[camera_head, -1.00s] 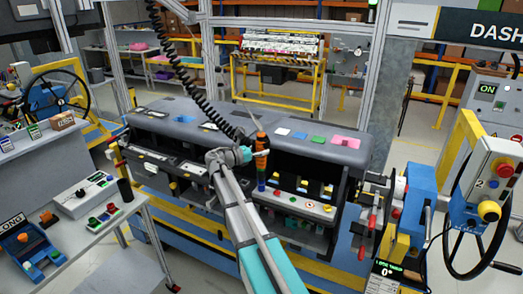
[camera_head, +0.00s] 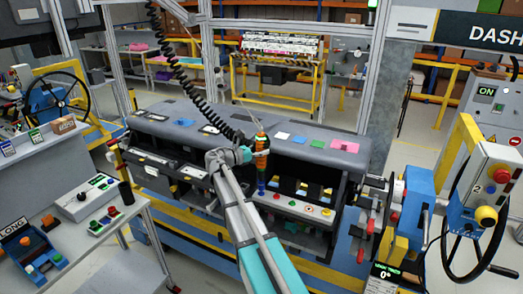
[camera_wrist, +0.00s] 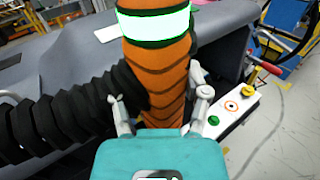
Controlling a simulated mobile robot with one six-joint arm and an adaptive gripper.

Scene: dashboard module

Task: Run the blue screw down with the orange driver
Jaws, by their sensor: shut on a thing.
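The orange driver (camera_head: 262,143) hangs upright on a black coiled cable (camera_head: 190,80), over the front edge of the dashboard module (camera_head: 340,162). My gripper (camera_head: 250,155) is shut around its body. In the wrist view the ribbed orange driver (camera_wrist: 158,75) stands between the fingers of my gripper (camera_wrist: 160,108), with a glowing white-green band above. The driver's lower part is blue and coloured and reaches down near a panel with buttons. Its tip is too small to tell whether it touches anything. I cannot make out the blue screw.
A white button panel (camera_head: 295,207) lies just below the driver; it also shows in the wrist view (camera_wrist: 240,112). The black cable (camera_wrist: 70,115) runs close to my gripper's left side. A side table (camera_head: 140,215) stands at left, a blue crank fixture (camera_head: 420,200) at right.

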